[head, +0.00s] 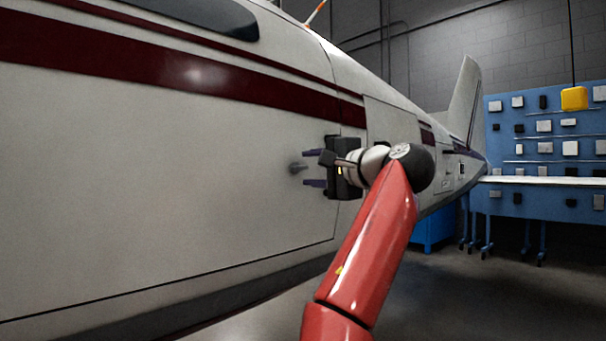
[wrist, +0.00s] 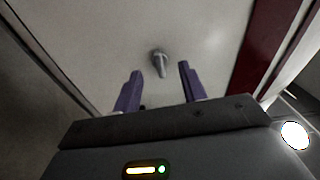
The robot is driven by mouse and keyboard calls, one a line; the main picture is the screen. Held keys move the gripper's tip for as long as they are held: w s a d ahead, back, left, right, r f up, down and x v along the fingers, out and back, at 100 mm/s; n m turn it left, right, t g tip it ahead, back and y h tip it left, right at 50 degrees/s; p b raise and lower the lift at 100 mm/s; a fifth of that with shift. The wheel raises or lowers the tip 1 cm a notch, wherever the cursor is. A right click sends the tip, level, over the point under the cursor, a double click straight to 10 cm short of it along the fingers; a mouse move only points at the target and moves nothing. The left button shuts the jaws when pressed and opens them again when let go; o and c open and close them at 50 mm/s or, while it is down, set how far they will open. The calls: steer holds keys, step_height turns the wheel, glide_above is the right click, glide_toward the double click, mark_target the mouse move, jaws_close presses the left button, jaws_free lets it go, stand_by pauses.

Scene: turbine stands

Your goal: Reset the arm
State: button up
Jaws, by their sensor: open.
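My gripper (head: 313,168) is at the end of my red arm, close to the side of a white aircraft (head: 170,170) with dark red stripes. Its two purple fingers are apart and point at the aircraft's side; it also shows in the wrist view (wrist: 158,90). A small grey handle (head: 297,167) sticks out from the aircraft's side just beyond the fingertips. In the wrist view the handle (wrist: 159,62) lies ahead of the gap between the fingers, with nothing gripped.
A blue pegboard workbench (head: 545,150) on wheels stands at the back right. A yellow box (head: 574,98) hangs in front of it from a cable. The grey floor (head: 470,300) to the right of my arm is clear.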

steer(key=shift+b+v, duration=0.3)
steer(key=shift+v, duration=0.6)
